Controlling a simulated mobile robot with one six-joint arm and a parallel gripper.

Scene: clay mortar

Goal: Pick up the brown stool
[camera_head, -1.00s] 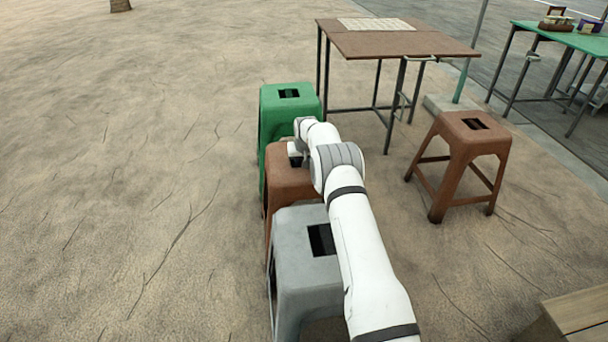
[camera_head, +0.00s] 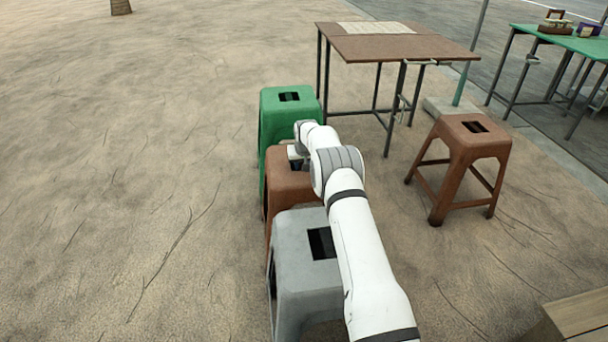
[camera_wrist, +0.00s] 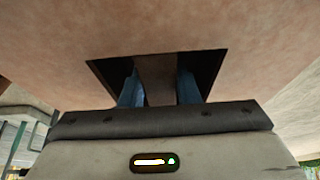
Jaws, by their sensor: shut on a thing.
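A brown stool (camera_head: 288,185) stands between a green stool (camera_head: 272,112) and a grey stool (camera_head: 290,258), close to both. My gripper (camera_head: 297,162) is at its top, partly hidden by my white arm. In the wrist view the stool's reddish-brown seat (camera_wrist: 165,30) fills the upper part. My gripper's blue fingers (camera_wrist: 159,88) reach into the dark slot in the seat, one on each side of a brown strip, and are shut on the stool. The stool's legs are mostly hidden. A second brown stool (camera_head: 462,150) stands apart on the right.
A brown-topped folding table (camera_head: 430,46) stands behind the stools. A green table (camera_head: 560,36) with small items is at the far right. A wooden corner (camera_head: 580,318) shows at lower right. The sandy ground on the left is clear.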

